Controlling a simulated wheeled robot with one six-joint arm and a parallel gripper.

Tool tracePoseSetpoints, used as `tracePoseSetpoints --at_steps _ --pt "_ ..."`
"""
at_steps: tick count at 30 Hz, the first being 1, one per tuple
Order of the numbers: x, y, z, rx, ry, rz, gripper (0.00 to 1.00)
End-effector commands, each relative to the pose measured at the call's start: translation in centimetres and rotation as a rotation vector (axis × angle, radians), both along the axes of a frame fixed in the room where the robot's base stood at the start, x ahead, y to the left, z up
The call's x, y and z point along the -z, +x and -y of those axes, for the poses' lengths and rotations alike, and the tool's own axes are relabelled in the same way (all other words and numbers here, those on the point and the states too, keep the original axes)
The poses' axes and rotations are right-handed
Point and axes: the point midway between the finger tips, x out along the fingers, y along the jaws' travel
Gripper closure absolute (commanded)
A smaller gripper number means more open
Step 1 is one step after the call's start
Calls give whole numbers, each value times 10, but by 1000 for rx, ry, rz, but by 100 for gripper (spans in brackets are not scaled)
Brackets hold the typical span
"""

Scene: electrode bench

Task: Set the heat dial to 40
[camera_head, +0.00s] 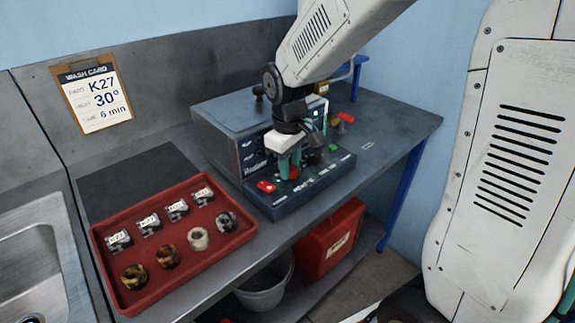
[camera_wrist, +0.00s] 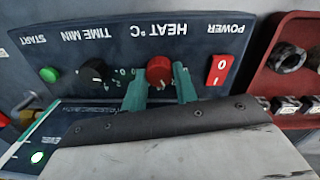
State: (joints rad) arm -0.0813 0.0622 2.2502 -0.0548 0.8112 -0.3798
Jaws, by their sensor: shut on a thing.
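The heat dial (camera_wrist: 159,72) is a red knob under the upside-down label HEAT °C on the dark control panel (camera_wrist: 205,50) in the wrist view. My gripper (camera_wrist: 160,88) is shut on it, with one green finger on each side. In the head view my gripper (camera_head: 290,168) reaches down to the machine's front panel (camera_head: 310,190), and the dial is mostly hidden by the fingers. The dial's pointer and its setting cannot be read. Numbers left of the dial are partly covered.
A red power switch (camera_wrist: 219,69), a black time dial (camera_wrist: 94,71) and a green start button (camera_wrist: 49,74) flank the heat dial. A red tray (camera_head: 125,290) with several parts lies left of the machine.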

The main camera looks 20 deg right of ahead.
Motion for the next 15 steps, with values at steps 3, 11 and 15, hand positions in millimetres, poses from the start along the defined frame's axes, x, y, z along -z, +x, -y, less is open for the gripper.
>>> tracePoseSetpoints --at_steps 3,11,15 --pt "3 -4 0 103 -1 -15 94" --pt "3 -4 0 298 -2 -15 94" --pt "3 -4 0 370 -2 -15 94"
